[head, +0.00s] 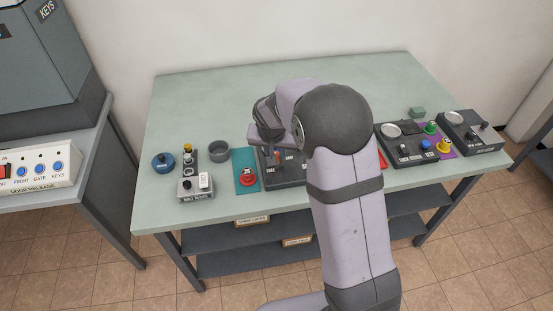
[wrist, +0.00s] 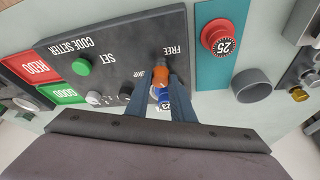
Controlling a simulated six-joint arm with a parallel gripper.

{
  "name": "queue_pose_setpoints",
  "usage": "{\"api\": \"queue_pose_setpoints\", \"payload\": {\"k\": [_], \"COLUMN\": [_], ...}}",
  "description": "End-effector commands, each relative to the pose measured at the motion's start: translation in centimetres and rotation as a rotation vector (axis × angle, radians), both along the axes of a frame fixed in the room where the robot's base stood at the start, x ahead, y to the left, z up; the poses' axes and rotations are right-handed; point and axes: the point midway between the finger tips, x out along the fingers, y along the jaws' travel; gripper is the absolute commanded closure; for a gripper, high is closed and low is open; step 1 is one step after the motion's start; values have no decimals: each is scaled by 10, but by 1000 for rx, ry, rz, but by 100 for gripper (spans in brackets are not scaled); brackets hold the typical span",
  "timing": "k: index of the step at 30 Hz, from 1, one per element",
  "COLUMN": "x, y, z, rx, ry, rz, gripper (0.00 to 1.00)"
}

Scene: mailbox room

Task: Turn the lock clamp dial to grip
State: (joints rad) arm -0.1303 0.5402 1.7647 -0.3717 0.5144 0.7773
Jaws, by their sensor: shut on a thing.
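The lock clamp dial is a small orange knob (wrist: 160,75) on the dark code setter panel (wrist: 120,45), between the words FREE and GRIP in the wrist view. My gripper (wrist: 161,84) is shut on it, one dark blue finger on each side. Which word the dial points to cannot be told, as the fingers cover part of it. A blue knob with a 23 label (wrist: 165,98) sits close by, partly between the fingers. In the head view my arm hides most of the panel (head: 288,178).
More devices (head: 405,148) stand at the right.

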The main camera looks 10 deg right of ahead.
Motion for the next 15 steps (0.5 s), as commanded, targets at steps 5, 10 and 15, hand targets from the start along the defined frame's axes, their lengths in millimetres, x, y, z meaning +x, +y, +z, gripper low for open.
{"api": "queue_pose_setpoints", "payload": {"k": [5,10,15], "x": [2,2,2], "y": [2,3,3], "z": [-6,-3,-2], "rx": [1,1,1], "ry": [-6,-4,-2], "rz": [-156,-283,-373], "gripper": [100,100,100]}}
